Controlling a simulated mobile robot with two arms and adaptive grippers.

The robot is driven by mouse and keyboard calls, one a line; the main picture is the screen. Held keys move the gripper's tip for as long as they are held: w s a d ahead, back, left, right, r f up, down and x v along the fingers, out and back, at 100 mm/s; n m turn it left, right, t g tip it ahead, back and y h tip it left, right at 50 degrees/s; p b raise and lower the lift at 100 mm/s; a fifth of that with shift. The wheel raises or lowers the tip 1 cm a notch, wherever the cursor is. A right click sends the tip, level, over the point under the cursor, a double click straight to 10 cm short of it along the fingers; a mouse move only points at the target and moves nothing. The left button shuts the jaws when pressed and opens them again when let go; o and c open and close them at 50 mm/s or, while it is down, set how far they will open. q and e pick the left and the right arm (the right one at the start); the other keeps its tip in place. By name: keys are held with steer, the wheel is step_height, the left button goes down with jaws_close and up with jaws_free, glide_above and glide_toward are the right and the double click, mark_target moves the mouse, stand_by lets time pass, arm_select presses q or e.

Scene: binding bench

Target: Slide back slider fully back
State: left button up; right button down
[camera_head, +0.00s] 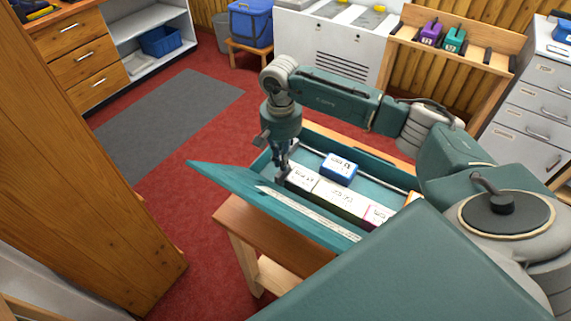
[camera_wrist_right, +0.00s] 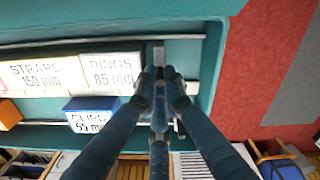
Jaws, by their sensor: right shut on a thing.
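The teal tray (camera_head: 259,160) stands on the wooden bench and holds labelled boxes. My right gripper (camera_head: 282,172) reaches down into its left end, beside the white box end. In the right wrist view my right gripper (camera_wrist_right: 160,82) has its fingertips shut on a small grey slider (camera_wrist_right: 158,53). The slider lies between the grey rail at the top of that view and the fingers; its lower part is hidden by the fingers. In the head view the slider is hidden by the gripper. My left gripper is not in view.
White boxes marked RINGS (camera_wrist_right: 112,72) and STRAPS (camera_wrist_right: 38,76) lie left of the gripper in the wrist view. A blue CLIPS box (camera_head: 340,163) stands beside them. A teal flap (camera_head: 225,181) slopes out along the tray's near side. Red floor lies open beyond the tray's left end.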

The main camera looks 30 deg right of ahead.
steer(key=w, duration=0.2)
steer(key=w+a+b, duration=0.1)
steer(key=shift+w+a+f, duration=0.2)
steer(key=shift+w, duration=0.15)
steer(key=shift+a+r+b, duration=0.1)
steer(key=shift+r+b, duration=0.15)
steer(key=shift+b, duration=0.05)
steer(key=shift+s+r, duration=0.15)
steer(key=shift+d, duration=0.2)
steer(key=c, duration=1.8)
jaws_free()
steer(key=shift+a, duration=0.15)
steer(key=shift+c, duration=0.2)
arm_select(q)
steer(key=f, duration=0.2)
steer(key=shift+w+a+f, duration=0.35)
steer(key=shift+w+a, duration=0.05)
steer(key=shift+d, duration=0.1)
arm_select(e)
step_height(320, 180, up, 12)
